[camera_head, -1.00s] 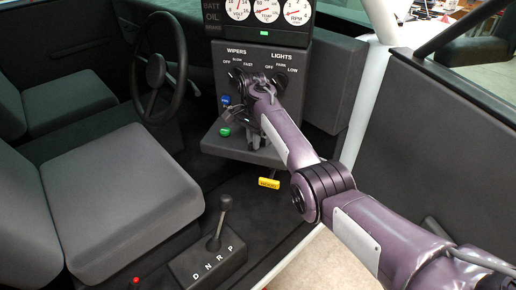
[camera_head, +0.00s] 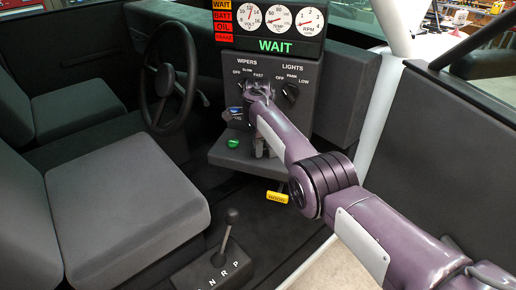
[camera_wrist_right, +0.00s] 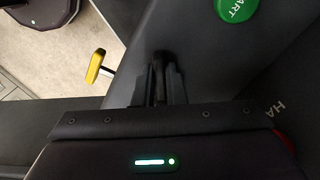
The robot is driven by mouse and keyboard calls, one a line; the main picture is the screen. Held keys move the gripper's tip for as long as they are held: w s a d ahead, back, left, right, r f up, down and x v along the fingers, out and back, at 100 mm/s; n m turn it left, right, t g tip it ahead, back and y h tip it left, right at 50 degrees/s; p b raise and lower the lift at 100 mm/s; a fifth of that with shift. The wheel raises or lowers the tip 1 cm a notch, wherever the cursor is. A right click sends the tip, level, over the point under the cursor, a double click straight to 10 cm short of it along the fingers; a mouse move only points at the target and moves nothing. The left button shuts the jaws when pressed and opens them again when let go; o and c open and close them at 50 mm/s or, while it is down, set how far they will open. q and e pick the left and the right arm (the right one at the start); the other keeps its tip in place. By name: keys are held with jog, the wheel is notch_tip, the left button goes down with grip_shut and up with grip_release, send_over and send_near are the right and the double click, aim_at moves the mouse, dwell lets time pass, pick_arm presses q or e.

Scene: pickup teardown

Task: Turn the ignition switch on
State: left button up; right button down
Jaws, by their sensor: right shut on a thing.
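My right gripper (camera_head: 261,150) is low in front of the dash panel (camera_head: 293,126), its fingers pointing down. In the right wrist view the right gripper (camera_wrist_right: 159,84) is shut on a slim dark lever, which I take to be the ignition switch (camera_wrist_right: 159,62); the fingers cover much of it. In the head view the arm and gripper hide the switch. The gauge display (camera_head: 275,46) shows a green WAIT, and several warning lights (camera_head: 223,27) at its left are lit orange and red. My left gripper is not in view.
The green START button (camera_head: 233,143) is left of the right gripper, also in the wrist view (camera_wrist_right: 237,8). A blue knob (camera_head: 235,111), steering wheel (camera_head: 170,77), yellow handle (camera_head: 277,197) and gear lever (camera_head: 229,232) are nearby. The door (camera_head: 440,170) bounds the right.

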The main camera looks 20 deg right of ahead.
jog(key=shift+w+r+m, duration=0.1)
jog(key=shift+w+m, duration=0.15)
jog(key=shift+m, duration=0.15)
dwell(0.5)
jog(key=c, duration=1.5)
grip_release()
jog(key=shift+w, duration=0.1)
notch_tip(320, 180, up, 8)
jog(key=shift+f+b, duration=0.1)
jog(key=shift+b, duration=0.9)
